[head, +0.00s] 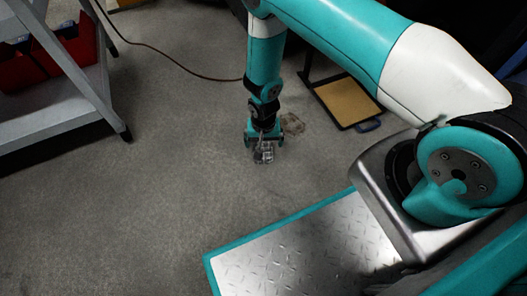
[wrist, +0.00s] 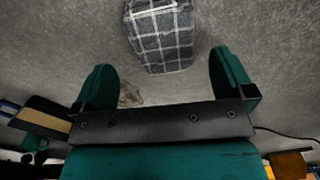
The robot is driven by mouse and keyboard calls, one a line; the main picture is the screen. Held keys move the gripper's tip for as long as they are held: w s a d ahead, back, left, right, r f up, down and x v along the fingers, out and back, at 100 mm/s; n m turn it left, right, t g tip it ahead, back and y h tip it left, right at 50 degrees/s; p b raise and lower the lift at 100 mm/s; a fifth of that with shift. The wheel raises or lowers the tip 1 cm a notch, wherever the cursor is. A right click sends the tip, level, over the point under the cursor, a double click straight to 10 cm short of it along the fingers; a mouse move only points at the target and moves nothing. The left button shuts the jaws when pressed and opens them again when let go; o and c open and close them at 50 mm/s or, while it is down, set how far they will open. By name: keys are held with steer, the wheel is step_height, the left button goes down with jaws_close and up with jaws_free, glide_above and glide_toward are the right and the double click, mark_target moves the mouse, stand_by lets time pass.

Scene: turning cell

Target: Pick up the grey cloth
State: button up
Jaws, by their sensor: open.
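The grey cloth (wrist: 160,38), dark grey with white check lines, is at the top middle of the wrist view, its upper part cut off by the frame edge. My gripper (wrist: 162,66) is open, with one green finger to each side of the cloth and a visible gap on both sides. In the head view my gripper (head: 264,138) points down near the floor. The cloth (head: 264,157) shows there as a small checked patch at the fingertips, partly hidden by them. Whether the fingers reach down beside it I cannot tell.
A grey shelf cart (head: 62,118) with red bins (head: 75,48) stands at the left. A thin dark red cable (head: 165,58) lies on the floor behind my gripper. A tan board in a dark frame (head: 347,101) lies to the right. The floor at front left is clear.

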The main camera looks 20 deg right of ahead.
mark_target(263, 148)
steer(key=f+b, duration=0.4)
steer(key=shift+s+a+f, duration=0.1)
steer(key=shift+a+f, duration=0.1)
steer(key=shift+f, duration=0.2)
steer(key=shift+r, duration=0.1)
steer(key=c, duration=1.1)
step_height(263, 148, up, 20)
steer(key=p, duration=1.2)
